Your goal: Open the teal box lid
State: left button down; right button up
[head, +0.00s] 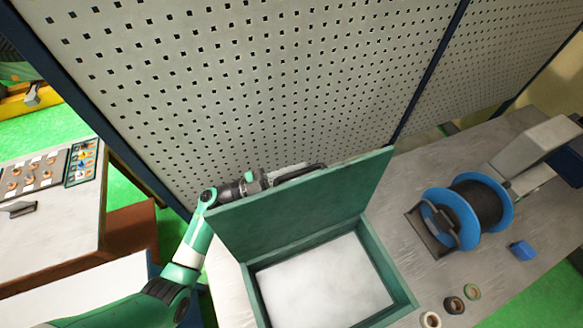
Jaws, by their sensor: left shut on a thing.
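The teal box (406,295) stands on the workbench at the lower middle of the head view. Its lid (305,208) is raised, standing steeply above the box's back edge. The inside shows a pale, whitish floor and looks empty. My left gripper (300,171) is at the lid's top edge, on the far side of the lid. It is shut on the lid; the lid partly hides its fingers. My right gripper is not in view.
A perforated metal panel (250,80) rises close behind the lid. Right of the box are a blue wire spool (467,212), a small blue block (522,250) and several small rings (454,305). Another table (60,230) with parts stands at the left.

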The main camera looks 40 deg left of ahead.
pick_arm(q)
jog(key=c, duration=0.8)
grip_release()
jog(key=b+v, duration=0.2)
jog(key=v, duration=0.9)
jog(key=shift+s+a+f, duration=0.2)
jog(key=shift+s+a, duration=0.05)
jog(key=b+v, duration=0.4)
jog(key=v, duration=0.9)
jog(key=shift+s+f, duration=0.2)
jog(key=shift+d, duration=0.15)
